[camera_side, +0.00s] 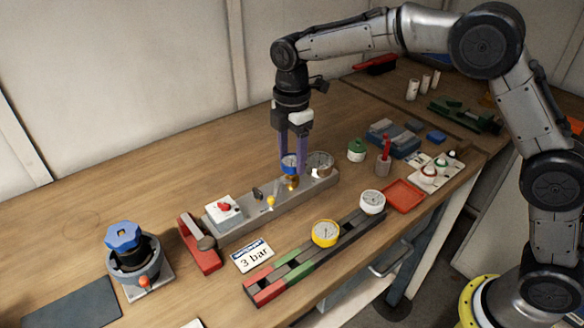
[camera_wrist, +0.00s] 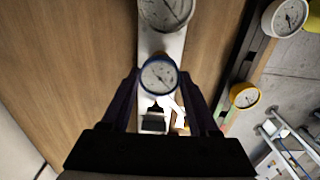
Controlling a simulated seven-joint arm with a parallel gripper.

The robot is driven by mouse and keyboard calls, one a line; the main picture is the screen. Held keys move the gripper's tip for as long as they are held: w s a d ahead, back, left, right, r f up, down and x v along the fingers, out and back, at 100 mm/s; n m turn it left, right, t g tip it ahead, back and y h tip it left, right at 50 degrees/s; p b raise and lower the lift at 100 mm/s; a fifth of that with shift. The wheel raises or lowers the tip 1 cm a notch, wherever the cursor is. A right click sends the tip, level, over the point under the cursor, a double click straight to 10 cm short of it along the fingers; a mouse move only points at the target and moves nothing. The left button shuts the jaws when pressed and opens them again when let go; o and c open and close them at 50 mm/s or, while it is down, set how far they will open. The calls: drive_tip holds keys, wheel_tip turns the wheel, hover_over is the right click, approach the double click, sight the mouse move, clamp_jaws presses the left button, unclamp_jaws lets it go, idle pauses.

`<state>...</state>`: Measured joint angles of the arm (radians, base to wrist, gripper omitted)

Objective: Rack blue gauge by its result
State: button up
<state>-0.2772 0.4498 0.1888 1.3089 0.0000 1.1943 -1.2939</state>
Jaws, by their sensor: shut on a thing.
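The blue gauge (camera_side: 289,161) is between the purple fingers of my gripper (camera_side: 292,158), which is shut on it. In the wrist view its white dial with a blue rim (camera_wrist: 159,75) faces the camera. It sits upright over a brass fitting (camera_side: 292,183) on the grey test bench (camera_side: 250,214); I cannot tell whether it is seated there. A larger gauge (camera_side: 320,161) stands on the bench beside it. The rack (camera_side: 303,262) is a dark rail with red and green sections, holding a yellow gauge (camera_side: 326,233) and a white gauge (camera_side: 372,201).
A "3 bar" card (camera_side: 253,256) lies between bench and rack. A red clamp-like part (camera_side: 201,246) and a blue-knobbed device (camera_side: 125,248) stand at left. A green-topped item (camera_side: 357,150), a red tray (camera_side: 403,196) and blue-grey blocks (camera_side: 391,138) lie to the right.

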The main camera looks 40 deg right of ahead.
sight(292, 160)
drive_tip(key=shift+r, duration=1)
drive_tip(key=shift+r, duration=1)
drive_tip(key=shift+r, duration=0.1)
wheel_tip(292, 160, up, 6)
drive_tip(key=s+a+n, duration=0.6)
drive_tip(key=s+a, duration=0.9)
drive_tip(key=a, duration=0.3)
drive_tip(key=shift+s+a+f, duration=0.1)
drive_tip(key=shift+s+f, duration=0.05)
drive_tip(key=shift+f, duration=0.7)
drive_tip(key=shift+s+a+f, duration=0.1)
drive_tip(key=shift+s+f, duration=0.1)
drive_tip(key=shift+f, duration=0.7)
drive_tip(key=shift+s+a+f, duration=0.1)
drive_tip(key=shift+s+f, duration=0.05)
drive_tip(key=shift+f, duration=0.7)
